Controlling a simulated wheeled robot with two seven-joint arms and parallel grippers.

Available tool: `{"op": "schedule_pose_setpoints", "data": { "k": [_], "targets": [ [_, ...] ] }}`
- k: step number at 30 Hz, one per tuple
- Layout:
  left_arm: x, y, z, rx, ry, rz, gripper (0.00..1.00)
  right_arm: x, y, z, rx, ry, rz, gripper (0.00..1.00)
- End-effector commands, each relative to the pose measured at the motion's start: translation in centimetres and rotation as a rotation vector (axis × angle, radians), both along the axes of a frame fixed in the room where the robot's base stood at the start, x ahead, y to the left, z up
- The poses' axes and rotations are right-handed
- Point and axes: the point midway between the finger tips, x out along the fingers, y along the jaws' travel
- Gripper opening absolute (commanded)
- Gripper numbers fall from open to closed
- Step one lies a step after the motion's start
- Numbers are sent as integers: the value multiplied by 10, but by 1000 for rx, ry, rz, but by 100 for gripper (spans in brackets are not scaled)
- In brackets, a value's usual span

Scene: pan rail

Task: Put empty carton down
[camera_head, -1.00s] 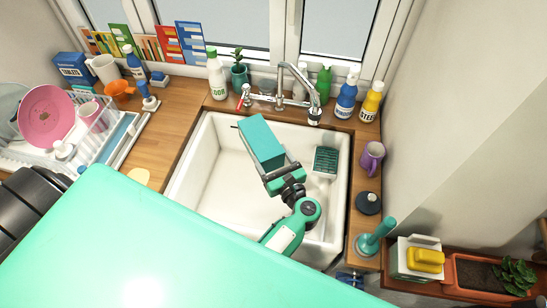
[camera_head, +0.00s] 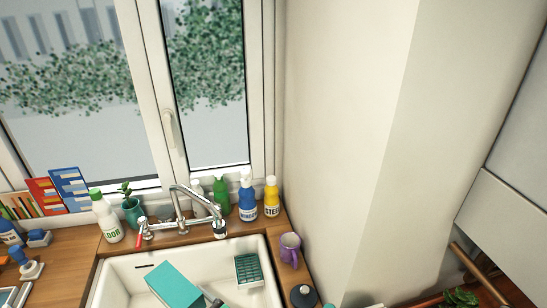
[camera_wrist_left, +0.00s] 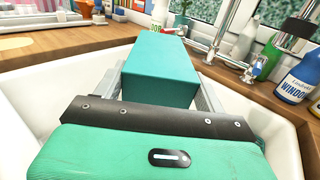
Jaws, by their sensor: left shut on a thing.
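The carton is a plain teal box (camera_head: 173,286) at the bottom of the head view, over the white sink (camera_head: 118,268). In the left wrist view the carton (camera_wrist_left: 160,78) sits between the two grey fingers of my left gripper (camera_wrist_left: 162,88), which is shut on it. Only a small part of my left gripper (camera_head: 212,299) shows in the head view, at the carton's right end. The carton's underside is hidden, so I cannot tell whether it touches the sink. My right gripper is not in view.
A tap (camera_head: 185,212) stands behind the sink. A teal slotted holder (camera_head: 249,269) is at the sink's right back corner. Bottles, such as a blue one (camera_head: 247,199), line the back ledge. A purple mug (camera_head: 289,250) and dark round object (camera_head: 303,296) stand at right.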

Motion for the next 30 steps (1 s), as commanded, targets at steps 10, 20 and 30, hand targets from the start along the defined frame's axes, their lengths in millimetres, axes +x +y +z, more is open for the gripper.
{"op": "schedule_pose_setpoints", "data": {
  "k": [10,20,30],
  "targets": [
    [-4,31,-3,8,-3,-119,50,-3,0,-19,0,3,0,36],
    [-8,34,29,6,-4,-542,50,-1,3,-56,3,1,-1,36],
    [-33,-4,72,3,-3,-879,50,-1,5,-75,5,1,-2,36]
  ]
}}
